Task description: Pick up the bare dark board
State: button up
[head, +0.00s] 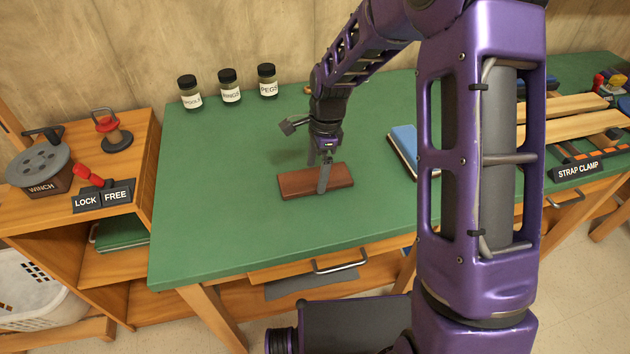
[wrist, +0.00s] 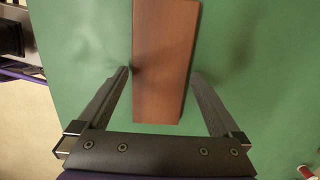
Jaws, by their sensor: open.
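The bare dark board (head: 295,186) is a flat reddish-brown block lying on the green bench top. In the wrist view the board (wrist: 162,60) runs lengthwise between the two fingers. My gripper (head: 319,175) is over the board in the head view, with one finger in front of it and the other partly hidden behind. In the wrist view my gripper (wrist: 159,75) is open, one finger on each side of the board, with a gap on both sides. I cannot tell how far the fingertips are above the bench top.
Jars labelled PEGS (head: 267,82) and others stand along the back of the green bench (head: 210,230). A blue-topped board (head: 404,143) lies to the right, partly hidden by my arm. A winch (head: 40,165) stands on the left cabinet. The bench left of the board is clear.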

jog(key=shift+f, duration=0.55)
jog(key=c, duration=1.1)
jog(key=shift+r, duration=0.15)
jog(key=shift+c, duration=0.2)
